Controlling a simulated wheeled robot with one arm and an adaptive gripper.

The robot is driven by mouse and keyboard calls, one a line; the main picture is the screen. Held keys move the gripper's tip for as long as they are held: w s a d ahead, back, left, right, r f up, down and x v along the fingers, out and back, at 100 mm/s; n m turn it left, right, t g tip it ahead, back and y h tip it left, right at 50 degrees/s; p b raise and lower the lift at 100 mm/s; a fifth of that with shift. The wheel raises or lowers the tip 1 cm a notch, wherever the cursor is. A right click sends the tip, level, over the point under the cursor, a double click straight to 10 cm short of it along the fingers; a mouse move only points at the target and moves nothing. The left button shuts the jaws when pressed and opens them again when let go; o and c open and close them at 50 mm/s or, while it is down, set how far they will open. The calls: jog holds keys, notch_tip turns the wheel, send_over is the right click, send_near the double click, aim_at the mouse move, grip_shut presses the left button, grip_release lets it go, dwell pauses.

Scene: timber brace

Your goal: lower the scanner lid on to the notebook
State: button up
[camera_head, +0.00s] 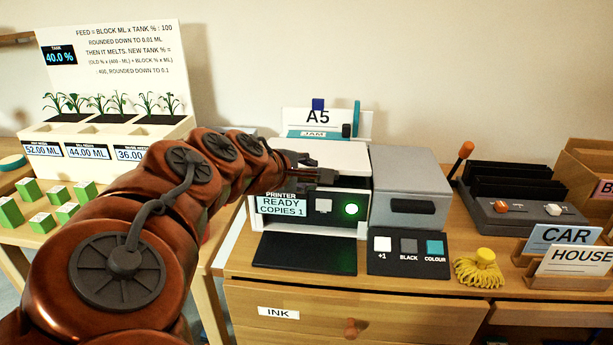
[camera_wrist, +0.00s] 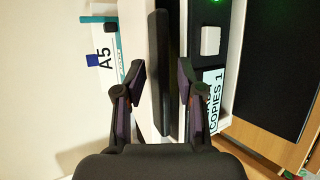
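The printer (camera_head: 362,222) stands on the wooden desk with a lit green button and a display reading READY, COPIES 1. Its pale scanner lid (camera_head: 340,153) shows on top, partly hidden by my gripper (camera_head: 314,168). How far the lid is raised is hard to tell. In the wrist view my gripper (camera_wrist: 161,75) is open, with one finger on each side of a long dark bar (camera_wrist: 160,40) along the printer's top front. Small gaps show between the bar and both fingers. I cannot make out a notebook in either view.
A grey unit (camera_head: 410,180) stands right of the printer above a panel with +1, BLACK and COLOUR keys (camera_head: 408,252). A dark tray (camera_head: 305,253) lies in front. An A5 guide (camera_head: 318,118) stands behind. A yellow mop-like bundle (camera_head: 480,268) and CAR and HOUSE cards (camera_head: 562,238) are to the right.

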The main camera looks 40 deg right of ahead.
notch_tip(320, 180, up, 10)
jog(key=shift+f, duration=0.2)
dwell(0.4)
